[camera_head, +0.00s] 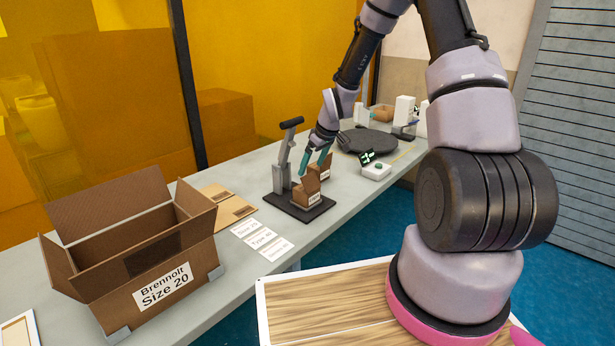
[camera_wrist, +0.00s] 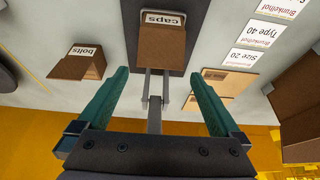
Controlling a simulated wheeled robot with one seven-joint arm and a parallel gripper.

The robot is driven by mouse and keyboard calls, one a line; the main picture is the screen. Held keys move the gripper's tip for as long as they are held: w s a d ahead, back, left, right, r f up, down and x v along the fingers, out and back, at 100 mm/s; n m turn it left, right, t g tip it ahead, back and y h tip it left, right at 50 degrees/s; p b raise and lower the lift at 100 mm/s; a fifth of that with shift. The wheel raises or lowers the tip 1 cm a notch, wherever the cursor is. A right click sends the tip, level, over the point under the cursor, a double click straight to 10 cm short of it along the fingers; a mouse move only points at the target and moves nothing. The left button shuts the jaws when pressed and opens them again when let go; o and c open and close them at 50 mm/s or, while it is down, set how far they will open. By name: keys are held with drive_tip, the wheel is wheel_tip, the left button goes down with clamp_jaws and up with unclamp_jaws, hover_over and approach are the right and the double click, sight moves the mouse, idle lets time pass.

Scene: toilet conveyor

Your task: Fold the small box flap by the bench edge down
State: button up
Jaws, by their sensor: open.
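A small cardboard box labelled "caps" (camera_wrist: 162,48) stands on the dark base plate of a stand. In the head view this small box (camera_head: 305,198) shows a brown flap standing up at its top. A second small box, labelled "bolts" (camera_wrist: 80,66), sits on the bench to the left in the wrist view; it is partly hidden behind the first in the head view (camera_head: 325,172). My gripper (camera_head: 314,163) is open with teal fingers above these boxes. In the wrist view its fingertips (camera_wrist: 160,76) are apart, with nothing between them but the stand's post beyond.
A large open box labelled "Size 20" (camera_head: 160,255) stands at the left. Paper labels (camera_head: 262,238) and a flat cardboard piece lie between. A dark round turntable (camera_head: 368,140) is farther back.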

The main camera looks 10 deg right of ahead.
sight(308, 175)
drive_tip(key=x, duration=0.5)
drive_tip(key=shift+w+a+f, duration=0.1)
drive_tip(key=shift+f, duration=0.2)
drive_tip(key=c, duration=1.1)
drive_tip(key=shift+w+a+f+g+h, duration=0.35)
drive_tip(key=shift+g+h, duration=0.15)
drive_tip(key=shift+g, duration=0.3)
drive_tip(key=shift+f+g+h, duration=0.1)
drive_tip(key=shift+g+h, duration=0.2)
drive_tip(key=shift+g, duration=0.1)
drive_tip(key=o, duration=1.1)
